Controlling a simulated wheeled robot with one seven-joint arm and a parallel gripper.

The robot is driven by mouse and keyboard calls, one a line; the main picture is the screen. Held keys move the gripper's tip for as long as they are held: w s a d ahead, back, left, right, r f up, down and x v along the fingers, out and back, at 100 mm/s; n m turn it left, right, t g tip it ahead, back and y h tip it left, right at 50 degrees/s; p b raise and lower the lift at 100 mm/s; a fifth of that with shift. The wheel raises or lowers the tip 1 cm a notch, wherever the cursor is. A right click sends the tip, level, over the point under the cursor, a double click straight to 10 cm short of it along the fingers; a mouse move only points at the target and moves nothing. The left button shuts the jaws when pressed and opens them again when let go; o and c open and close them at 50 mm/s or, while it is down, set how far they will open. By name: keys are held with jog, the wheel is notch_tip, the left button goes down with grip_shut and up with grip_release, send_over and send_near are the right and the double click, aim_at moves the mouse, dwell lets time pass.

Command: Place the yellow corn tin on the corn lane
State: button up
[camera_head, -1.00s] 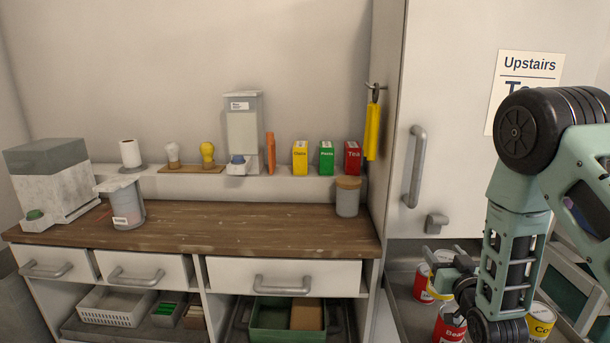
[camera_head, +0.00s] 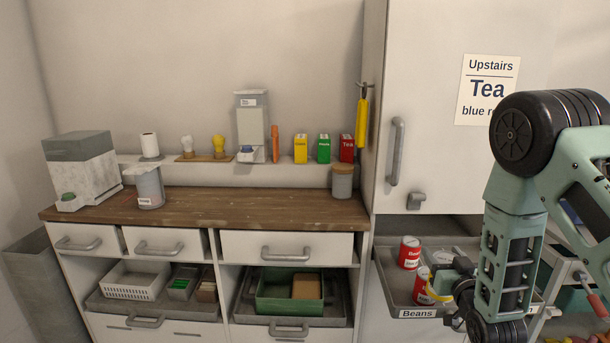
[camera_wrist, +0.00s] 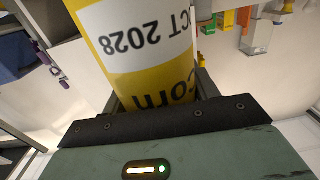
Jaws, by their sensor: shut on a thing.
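The yellow corn tin (camera_wrist: 140,75) fills the top middle of the wrist view. Its white band reads "CT 2028", and "Corn" shows upside down below it. My gripper (camera_wrist: 155,103) is shut on it. In the head view my gripper (camera_head: 455,282) is at the lower right, in front of a grey tray shelf (camera_head: 395,285). A curved yellow edge shows at its left side, but the tin is mostly hidden there. A "Beans" label (camera_head: 417,313) is on the tray's front edge. The corn lane cannot be made out; my arm covers the tray's right part.
Two red tins, one at the back (camera_head: 409,252) and one nearer (camera_head: 421,286), stand on the tray close to my gripper. A white cabinet (camera_head: 430,150) with a sign is above. A wooden counter (camera_head: 240,207) is at left. A cart (camera_head: 575,270) stands at right.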

jog(key=shift+w+a+f, duration=0.1)
jog(key=shift+a+f, duration=0.1)
jog(key=shift+f, duration=0.4)
jog(key=shift+a+f, duration=0.1)
jog(key=shift+f, duration=0.25)
jog(key=s+a+f+h, duration=0.2)
jog(key=s+f, duration=0.5)
jog(key=f, duration=0.5)
jog(key=s+d+f+y, duration=0.2)
jog(key=s, duration=0.6)
jog(key=shift+s+d+f, duration=0.2)
jog(key=shift+d+f, duration=0.15)
jog(key=shift+d, duration=0.05)
jog(key=shift+a, duration=0.15)
